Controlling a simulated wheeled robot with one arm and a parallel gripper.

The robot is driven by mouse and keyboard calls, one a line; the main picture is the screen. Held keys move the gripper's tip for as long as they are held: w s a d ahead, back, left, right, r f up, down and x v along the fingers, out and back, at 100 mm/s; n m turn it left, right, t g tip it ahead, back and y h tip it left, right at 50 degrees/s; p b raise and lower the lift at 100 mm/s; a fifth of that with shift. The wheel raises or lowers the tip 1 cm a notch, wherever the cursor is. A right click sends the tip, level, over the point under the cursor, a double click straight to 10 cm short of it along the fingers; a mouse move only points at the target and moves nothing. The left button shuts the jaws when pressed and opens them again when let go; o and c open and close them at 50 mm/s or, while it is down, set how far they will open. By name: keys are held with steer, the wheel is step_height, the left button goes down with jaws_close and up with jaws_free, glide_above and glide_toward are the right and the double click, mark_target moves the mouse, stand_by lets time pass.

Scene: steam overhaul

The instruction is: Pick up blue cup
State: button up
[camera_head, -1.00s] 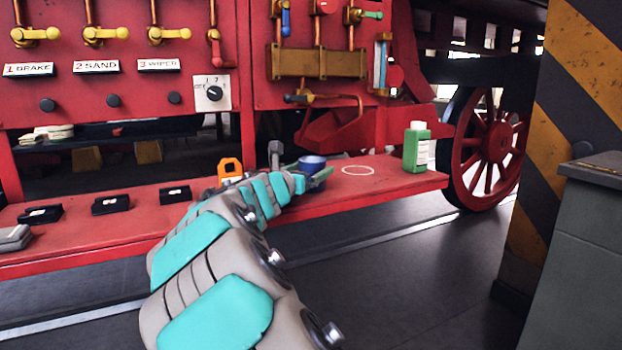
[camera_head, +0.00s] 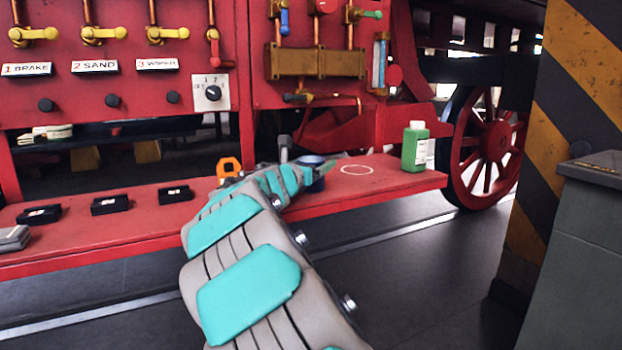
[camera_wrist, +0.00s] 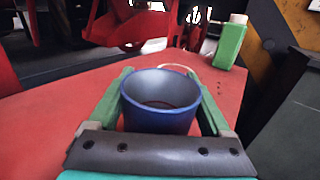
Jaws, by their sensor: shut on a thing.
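The blue cup (camera_wrist: 160,118) is upright and empty in the wrist view, with its open rim facing up. My gripper (camera_wrist: 163,92) has one green finger along each side of the cup and is shut on it. In the head view the blue cup (camera_head: 313,174) shows only in part on or just above the red shelf, behind the end of my arm. My fingers are mostly hidden there. I cannot tell whether the cup's base touches the shelf.
A green bottle (camera_head: 415,147) stands on the red shelf (camera_head: 400,182) to the right, past a pale ring mark (camera_head: 356,170). An orange object (camera_head: 229,167) stands left of the cup. Small black boxes (camera_head: 110,204) lie further left. A striped pillar (camera_head: 560,130) rises at right.

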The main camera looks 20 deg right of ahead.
steer(key=c, duration=0.4)
